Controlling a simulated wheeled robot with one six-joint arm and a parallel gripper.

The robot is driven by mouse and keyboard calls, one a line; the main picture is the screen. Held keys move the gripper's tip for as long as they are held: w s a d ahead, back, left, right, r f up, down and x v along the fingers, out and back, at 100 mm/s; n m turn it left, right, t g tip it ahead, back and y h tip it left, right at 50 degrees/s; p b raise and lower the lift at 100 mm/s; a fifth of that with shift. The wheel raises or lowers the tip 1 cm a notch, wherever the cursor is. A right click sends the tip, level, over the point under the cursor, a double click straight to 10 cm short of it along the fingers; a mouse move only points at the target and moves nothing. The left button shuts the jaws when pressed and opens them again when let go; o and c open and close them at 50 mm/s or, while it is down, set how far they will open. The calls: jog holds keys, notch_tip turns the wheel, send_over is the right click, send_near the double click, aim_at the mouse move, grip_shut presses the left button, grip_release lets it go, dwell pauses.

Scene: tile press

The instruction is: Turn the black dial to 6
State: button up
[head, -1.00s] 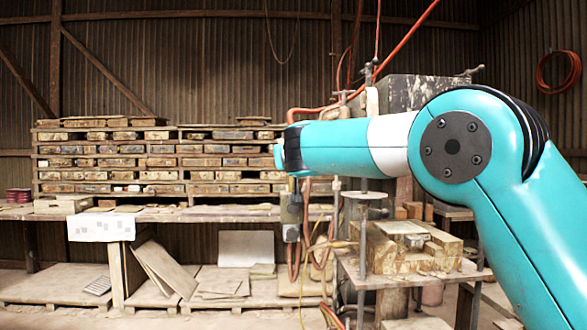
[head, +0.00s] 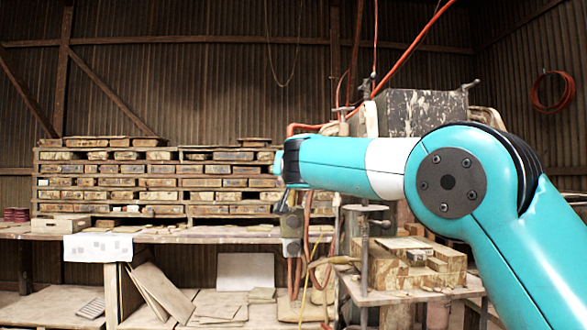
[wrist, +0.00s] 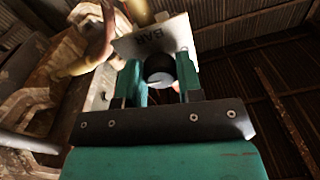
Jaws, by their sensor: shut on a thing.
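In the wrist view, the black dial (wrist: 160,68) sits in front of a pale plate (wrist: 152,40) marked "BAR". The teal fingers of my gripper (wrist: 160,78) are on either side of the dial and shut on it. A small pale mark shows near the dial's lower right edge. No numbers can be read, so the setting cannot be told. In the head view, my arm reaches left and hides the dial and plate; the finger ends are too small to make out.
A press with a dark, paint-worn block (head: 425,112) stands behind my arm. Its table (head: 410,296) holds several wooden blocks. A grey box (head: 291,226) with orange hoses hangs below my wrist. Stacked boards (head: 150,180) fill the bench at left.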

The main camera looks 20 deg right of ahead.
jog(key=o, duration=0.9)
jog(key=shift+s+a+f+b, duration=0.1)
jog(key=shift+s+a+b, duration=0.7)
jog(key=shift+s, duration=2.05)
jog(key=shift+s+a+f+b, duration=0.2)
jog(key=shift+s+b, duration=1.05)
jog(key=shift+s, duration=1.65)
jog(key=shift+s+a+f+b, duration=0.1)
jog(key=shift+s+a+b, duration=0.7)
jog(key=shift+s, duration=2.05)
jog(key=shift+d, duration=0.3)
